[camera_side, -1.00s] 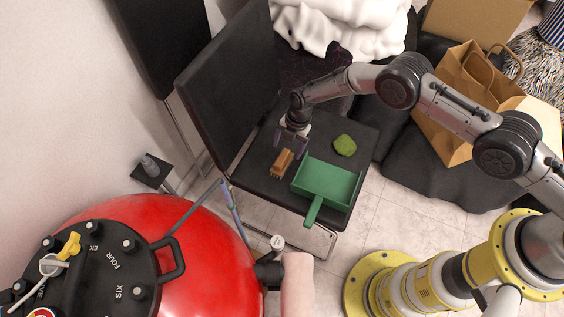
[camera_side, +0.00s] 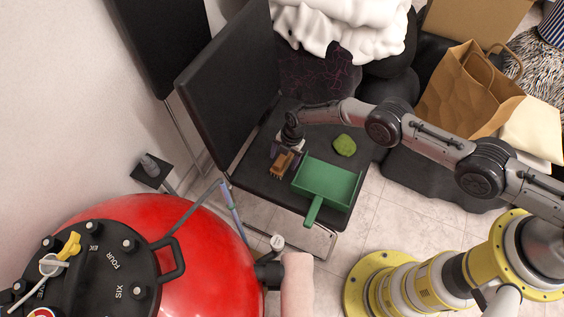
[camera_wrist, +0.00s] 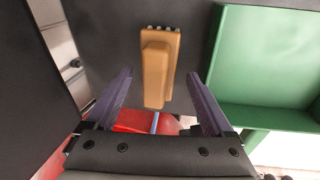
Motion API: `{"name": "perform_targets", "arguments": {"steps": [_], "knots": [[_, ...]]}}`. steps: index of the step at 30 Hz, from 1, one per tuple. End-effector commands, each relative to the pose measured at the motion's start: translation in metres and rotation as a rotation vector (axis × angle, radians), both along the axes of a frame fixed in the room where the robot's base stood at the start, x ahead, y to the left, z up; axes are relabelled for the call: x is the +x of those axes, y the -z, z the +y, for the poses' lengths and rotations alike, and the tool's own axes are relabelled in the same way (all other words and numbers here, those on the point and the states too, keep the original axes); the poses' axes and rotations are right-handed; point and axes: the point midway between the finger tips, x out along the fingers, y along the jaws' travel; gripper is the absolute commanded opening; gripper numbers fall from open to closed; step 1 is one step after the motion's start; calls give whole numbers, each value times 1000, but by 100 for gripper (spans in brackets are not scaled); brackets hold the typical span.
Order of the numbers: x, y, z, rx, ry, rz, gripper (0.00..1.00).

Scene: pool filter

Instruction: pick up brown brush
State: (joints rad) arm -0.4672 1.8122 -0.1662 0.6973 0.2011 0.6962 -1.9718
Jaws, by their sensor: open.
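The brown brush (camera_side: 283,163) lies on the black seat of a chair, left of a green dustpan. In the wrist view the brush (camera_wrist: 157,65) is upright in the picture, ahead of and between the two purple fingers, with clear gaps on both sides. My gripper (camera_side: 284,158) is right at the brush in the side view and partly covers it. In the wrist view my gripper (camera_wrist: 158,90) is open and empty. I cannot tell exactly how high the fingertips are above the seat.
The green dustpan (camera_side: 325,183) lies close to the right of the brush; it also shows in the wrist view (camera_wrist: 265,60). A green lump (camera_side: 344,145) sits behind it. The chair backrest (camera_side: 228,85) rises at the left. A red tank (camera_side: 190,265) stands in front.

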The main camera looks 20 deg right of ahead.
Motion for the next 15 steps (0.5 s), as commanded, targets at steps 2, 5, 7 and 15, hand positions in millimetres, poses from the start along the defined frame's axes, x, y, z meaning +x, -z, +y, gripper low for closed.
{"name": "perform_targets", "arguments": {"steps": [2,5,7,15], "knots": [[0,1,0,0,-1,0,87],[0,1,0,0,-1,0,87],[0,1,0,0,-1,0,87],[0,1,0,0,-1,0,44]]}}
